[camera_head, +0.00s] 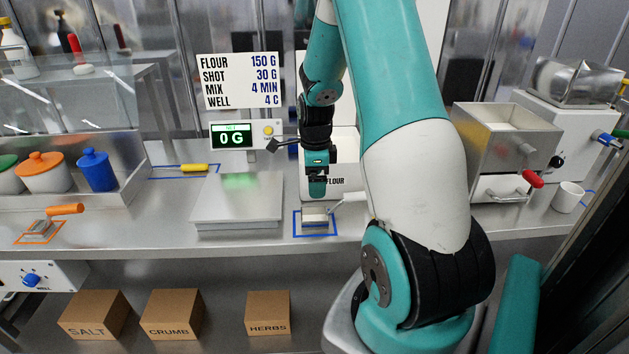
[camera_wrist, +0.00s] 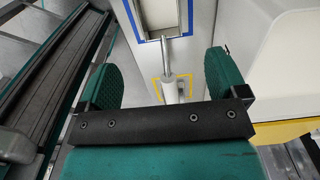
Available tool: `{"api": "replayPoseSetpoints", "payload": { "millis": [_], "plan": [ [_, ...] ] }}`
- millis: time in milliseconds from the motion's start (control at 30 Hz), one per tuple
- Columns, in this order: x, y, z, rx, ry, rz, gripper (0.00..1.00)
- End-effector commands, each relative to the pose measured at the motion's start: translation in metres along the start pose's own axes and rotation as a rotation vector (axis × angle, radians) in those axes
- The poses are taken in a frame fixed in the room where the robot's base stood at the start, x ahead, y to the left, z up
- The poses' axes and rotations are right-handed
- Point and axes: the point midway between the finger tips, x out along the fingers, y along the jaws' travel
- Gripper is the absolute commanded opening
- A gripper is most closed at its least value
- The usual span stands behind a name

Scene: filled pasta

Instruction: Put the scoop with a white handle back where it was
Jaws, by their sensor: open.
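The scoop with a white handle sits on the counter inside a blue outline (camera_head: 297,228); its metal pan (camera_head: 315,216) shows in the head view. Its handle (camera_head: 352,197) points right and back, partly hidden by my arm. In the wrist view the pan (camera_wrist: 160,14) is at the top within the blue outline, and the white handle (camera_wrist: 170,88) runs down between my fingers. My gripper (camera_head: 317,188) is open, just behind the pan in the head view. In the wrist view, clear gaps separate both fingers of my gripper (camera_wrist: 162,78) from the handle.
A white flour bin (camera_head: 337,183) stands close behind my gripper. A scale (camera_head: 237,200) reading 0 G is to the left. An orange-handled scoop (camera_head: 66,209) lies far left, and a yellow-handled tool (camera_head: 194,167) lies behind the scale. A metal hopper (camera_head: 505,135) stands right.

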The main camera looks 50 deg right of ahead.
Motion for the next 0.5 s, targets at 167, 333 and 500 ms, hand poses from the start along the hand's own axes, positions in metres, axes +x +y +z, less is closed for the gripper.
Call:
{"api": "replayPoseSetpoints", "payload": {
  "millis": [167, 333, 500],
  "plan": [
    [-0.007, 0.000, 0.000, -0.003, 0.000, 0.000, 0.91],
    [-0.032, 0.024, 0.041, -0.270, -0.041, -0.013, 0.91],
    [-0.095, 0.124, 0.131, -1.102, -0.159, -0.064, 0.91]
  ]
}}
